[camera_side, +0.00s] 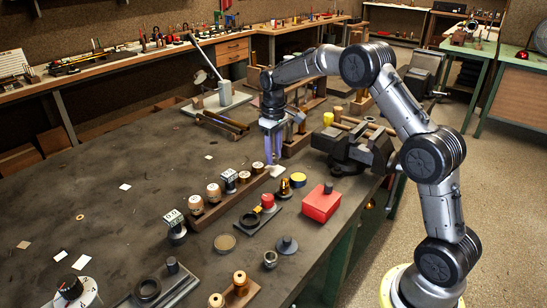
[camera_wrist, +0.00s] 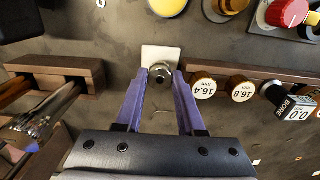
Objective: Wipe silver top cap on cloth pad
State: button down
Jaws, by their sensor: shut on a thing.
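My gripper (camera_side: 271,160) points down over the workbench, its purple fingers shut on the silver top cap (camera_wrist: 160,74). In the wrist view the fingertips (camera_wrist: 161,76) hold the small round metal cap between them. The pale cloth pad (camera_wrist: 161,53) lies flat on the bench directly behind the cap, and the cap overlaps its near edge in the picture. In the side view the pad (camera_side: 279,171) shows just right of the fingertips. The cap is too small to make out there. I cannot tell whether the cap touches the pad.
A wooden rack with plugs marked 16.4 (camera_wrist: 203,87) and 16.8 (camera_wrist: 241,88) stands close to the right of the fingers in the wrist view. Another wooden holder (camera_wrist: 90,72) stands left. A vise (camera_side: 352,146) and red box (camera_side: 321,203) are near the bench edge. The left bench is mostly clear.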

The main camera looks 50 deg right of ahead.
jog(key=shift+r, duration=1.45)
jog(key=shift+n, duration=0.5)
jog(key=a, duration=0.2)
jog(key=a+r, duration=0.1)
jog(key=a, duration=0.4)
jog(key=shift+s+a+r, duration=0.1)
jog(key=shift+s+r, duration=0.05)
jog(key=shift+r, duration=0.1)
jog(key=s+a+m, duration=0.1)
jog(key=a, duration=0.1)
jog(key=s+a+m, duration=0.1)
jog(key=a, duration=0.1)
jog(key=s+a+f+m, duration=0.1)
jog(key=s+a, duration=0.1)
jog(key=shift+a+m, duration=0.3)
jog(key=shift+m, duration=0.1)
jog(key=shift+w+f+m, duration=0.1)
jog(key=shift+w+m, duration=0.05)
jog(key=shift+m, duration=0.15)
